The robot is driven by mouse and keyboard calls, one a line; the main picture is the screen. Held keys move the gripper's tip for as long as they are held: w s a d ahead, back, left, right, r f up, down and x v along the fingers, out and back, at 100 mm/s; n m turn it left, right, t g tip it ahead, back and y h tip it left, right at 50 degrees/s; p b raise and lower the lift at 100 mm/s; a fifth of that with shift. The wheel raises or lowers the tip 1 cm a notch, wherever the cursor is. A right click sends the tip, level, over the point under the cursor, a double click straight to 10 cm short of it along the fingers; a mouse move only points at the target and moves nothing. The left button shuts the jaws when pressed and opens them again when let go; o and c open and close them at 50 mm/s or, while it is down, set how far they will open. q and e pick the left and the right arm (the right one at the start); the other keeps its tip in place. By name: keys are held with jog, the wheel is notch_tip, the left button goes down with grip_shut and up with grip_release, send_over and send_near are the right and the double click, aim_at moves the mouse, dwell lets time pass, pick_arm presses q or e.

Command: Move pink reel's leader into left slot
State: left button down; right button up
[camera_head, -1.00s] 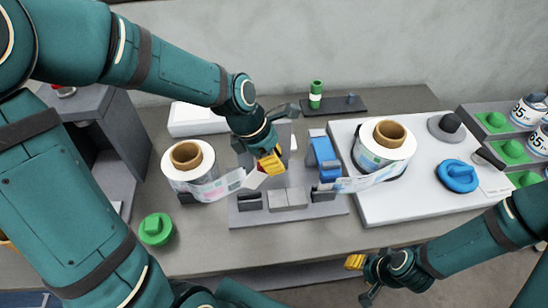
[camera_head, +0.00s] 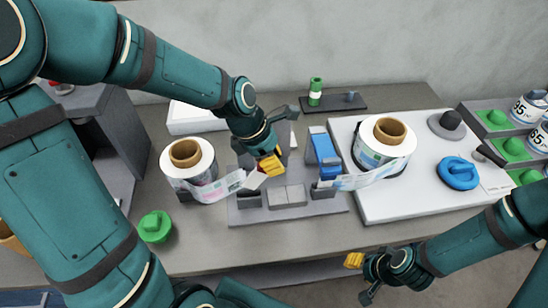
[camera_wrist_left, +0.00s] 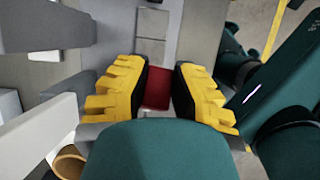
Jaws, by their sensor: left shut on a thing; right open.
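The pink reel (camera_head: 203,171) is a white roll with a brown core on the left of the bench. Its printed leader (camera_head: 227,183) stretches right to the left side of the grey fixture (camera_head: 286,217). My left gripper (camera_head: 268,168) is shut on the leader's end, above the fixture. In the left wrist view a red piece (camera_wrist_left: 157,90) shows between the yellow fingers. The dark left slot block (camera_head: 249,200) is just below the leader; the strip lies above it, and I cannot tell whether they touch. My right gripper (camera_head: 358,277) is open and empty, off the bench's front edge.
A second reel (camera_head: 372,153) on the white board (camera_head: 400,208) has its leader reaching the right slot block (camera_head: 322,190). A blue part (camera_head: 325,155) stands on the fixture.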

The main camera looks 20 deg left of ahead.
pick_arm(q)
jog(key=shift+f+b, duration=2.2)
jog(key=shift+f, duration=1.6)
jog(key=shift+d+r, duration=0.1)
jog(key=shift+w+d+r+p, duration=0.2)
jog(key=shift+d+p, duration=0.05)
jog(key=shift+p, duration=0.25)
jog(key=shift+w+d, duration=0.1)
jog(key=shift+d, duration=0.05)
jog(key=shift+f, duration=0.1)
jog(key=shift+f+b, duration=0.35)
jog(key=shift+f, duration=0.4)
jog(key=shift+w+d+r+p, duration=0.1)
jog(key=shift+d+r+p, duration=0.1)
jog(key=shift+p, duration=0.1)
jog(key=shift+w+d+r+p, duration=0.15)
jog(key=shift+w+d+p, duration=0.1)
jog(key=shift+p, duration=0.1)
